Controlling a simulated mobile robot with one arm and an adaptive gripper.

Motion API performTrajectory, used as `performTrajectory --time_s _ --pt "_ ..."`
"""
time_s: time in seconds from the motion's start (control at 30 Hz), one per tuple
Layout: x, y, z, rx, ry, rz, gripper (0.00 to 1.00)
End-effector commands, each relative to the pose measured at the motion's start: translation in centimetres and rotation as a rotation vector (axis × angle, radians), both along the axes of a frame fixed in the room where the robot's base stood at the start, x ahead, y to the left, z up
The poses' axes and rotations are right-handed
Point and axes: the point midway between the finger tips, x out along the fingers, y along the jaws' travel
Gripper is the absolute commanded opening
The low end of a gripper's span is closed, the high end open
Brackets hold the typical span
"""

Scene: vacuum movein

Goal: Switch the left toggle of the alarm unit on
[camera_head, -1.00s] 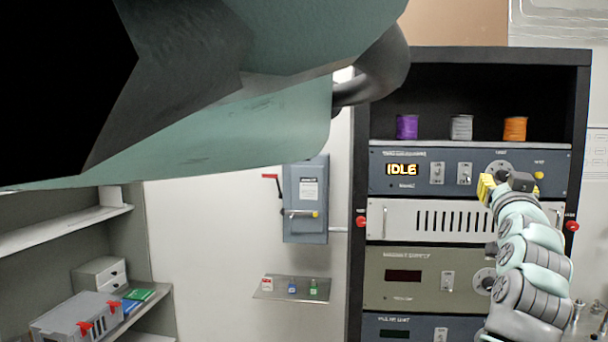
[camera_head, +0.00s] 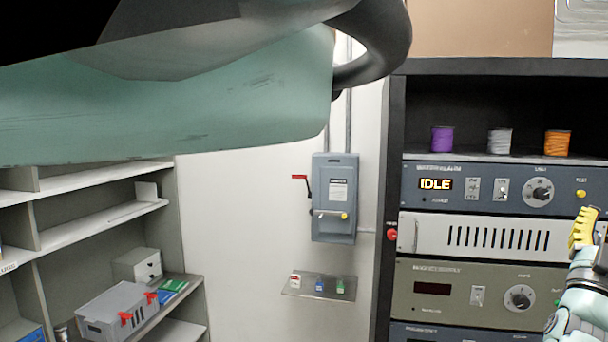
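The alarm unit (camera_head: 450,205) is the blue-grey top panel in the black rack, and its display (camera_head: 435,184) reads IDLE. Its left toggle (camera_head: 472,188) and right toggle (camera_head: 501,189) sit side by side right of the display, with a round knob (camera_head: 540,192) and a yellow button (camera_head: 581,193) further right. The toggle positions are too small to tell. My gripper (camera_head: 583,228) is at the right edge, below and right of the alarm unit, apart from the toggles. Its yellow finger shows, but its opening is hidden.
Purple, grey and orange spools (camera_head: 500,141) stand on the shelf above the alarm unit. A vented white panel (camera_head: 480,235) and a green-grey unit (camera_head: 460,290) are below. A grey switch box (camera_head: 335,198) and small shelf (camera_head: 310,288) are on the wall left of the rack.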

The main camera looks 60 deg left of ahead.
Motion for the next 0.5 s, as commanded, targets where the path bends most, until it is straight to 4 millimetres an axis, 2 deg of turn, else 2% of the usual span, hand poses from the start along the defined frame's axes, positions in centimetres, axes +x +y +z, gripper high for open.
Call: performTrajectory --time_s 0.2,0.5 --pt "-1.4 -1.8 0.3 0.008 -0.061 -0.044 0.39" --pt "-1.8 -2.1 0.2 0.010 -0.078 -0.052 0.39"
